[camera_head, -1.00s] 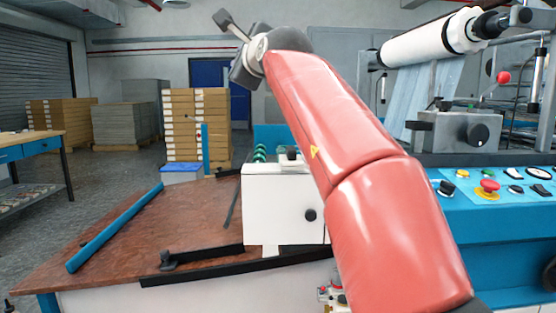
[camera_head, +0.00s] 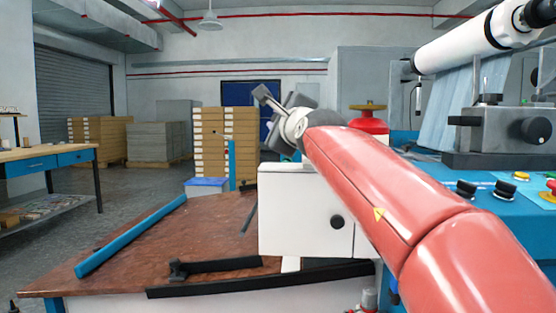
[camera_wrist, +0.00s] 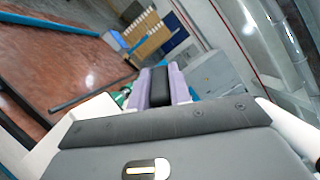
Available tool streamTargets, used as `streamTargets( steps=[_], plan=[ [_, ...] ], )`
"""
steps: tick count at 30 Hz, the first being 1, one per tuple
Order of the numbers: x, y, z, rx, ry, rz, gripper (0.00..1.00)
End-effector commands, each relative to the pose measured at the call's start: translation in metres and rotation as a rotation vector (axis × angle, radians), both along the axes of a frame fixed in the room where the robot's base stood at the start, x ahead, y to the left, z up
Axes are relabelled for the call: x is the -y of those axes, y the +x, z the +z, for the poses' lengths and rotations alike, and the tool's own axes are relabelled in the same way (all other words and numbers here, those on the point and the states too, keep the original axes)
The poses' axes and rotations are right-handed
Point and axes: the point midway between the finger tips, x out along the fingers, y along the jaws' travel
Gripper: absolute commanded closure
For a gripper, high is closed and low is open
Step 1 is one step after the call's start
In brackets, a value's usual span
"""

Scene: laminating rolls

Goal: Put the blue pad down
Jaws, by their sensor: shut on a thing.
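In the wrist view, my gripper (camera_wrist: 160,86) points out over the grey wrist housing. A bluish-purple thing, which looks like the blue pad (camera_wrist: 178,84), sits at its fingers around a black middle part. The jaws are shut on it. Where finger ends and pad begins is hard to tell. In the head view, the end of my arm (camera_head: 290,120) is raised above and behind the white cabinet; the pad is hidden there.
The brown tabletop (camera_head: 150,262) holds a long blue bar (camera_head: 130,237) and black bars (camera_head: 255,280). A white cabinet (camera_head: 300,212) stands at its right. A blue-topped box (camera_head: 207,186) is at the back. The laminating machine (camera_head: 480,205) fills the right. The table's middle is largely clear.

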Motion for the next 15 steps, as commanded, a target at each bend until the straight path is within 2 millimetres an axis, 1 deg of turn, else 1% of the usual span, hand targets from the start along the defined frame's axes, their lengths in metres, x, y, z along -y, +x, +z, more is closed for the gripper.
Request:
streamTargets(
  steps=[1, 5, 12, 15],
  plan=[
    [0.0, -0.001, -0.006, 0.001, 0.001, 0.001, 1.0],
    [0.0, -0.001, -0.013, 0.001, 0.001, 0.001, 1.0],
    [0.0, 0.0, -0.05, 0.0, 0.001, 0.0, 1.0],
    [0.0, 0.0, -0.051, 0.002, 0.002, 0.0, 1.0]
  ],
)
